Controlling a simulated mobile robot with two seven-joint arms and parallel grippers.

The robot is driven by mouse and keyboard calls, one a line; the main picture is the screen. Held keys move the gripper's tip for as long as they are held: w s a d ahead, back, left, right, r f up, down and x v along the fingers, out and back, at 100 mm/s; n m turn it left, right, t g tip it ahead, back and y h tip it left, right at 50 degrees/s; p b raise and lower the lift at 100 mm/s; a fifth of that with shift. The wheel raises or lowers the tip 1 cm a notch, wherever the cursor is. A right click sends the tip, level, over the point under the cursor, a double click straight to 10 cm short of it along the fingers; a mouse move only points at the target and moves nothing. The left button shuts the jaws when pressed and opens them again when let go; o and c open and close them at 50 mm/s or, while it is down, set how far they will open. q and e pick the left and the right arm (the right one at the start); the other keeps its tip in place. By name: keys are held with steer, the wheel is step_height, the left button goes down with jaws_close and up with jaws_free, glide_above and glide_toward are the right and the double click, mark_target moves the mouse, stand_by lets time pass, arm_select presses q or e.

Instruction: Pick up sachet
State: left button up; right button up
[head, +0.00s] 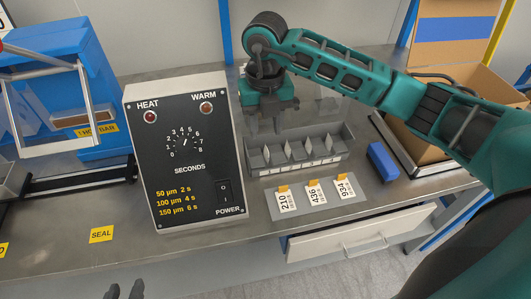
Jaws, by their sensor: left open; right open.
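Three small white packets with orange tops, which look like sachets, lie in a row on a grey plate (332,206). They are marked 210 (286,201), 436 (315,194) and 934 (345,188). My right gripper (266,112) is open and points down above the left end of a grey slotted rack (318,163), behind the packets and apart from them. I cannot tell what is between its jaws. My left gripper (125,291) is open at the bottom edge, with only its dark fingertips showing, in front of the bench and far from the packets.
A black sealer control box (186,155) stands left of the rack. A blue block (383,161) lies right of it. A blue bin (100,60) stands at the left and a cardboard box (490,88) at the right. A drawer (360,232) under the bench sticks out.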

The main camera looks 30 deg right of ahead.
mark_target(267, 149)
steer(key=f, duration=0.6)
steer(key=shift+s+f, duration=0.25)
steer(key=shift+f, duration=0.15)
jaws_close()
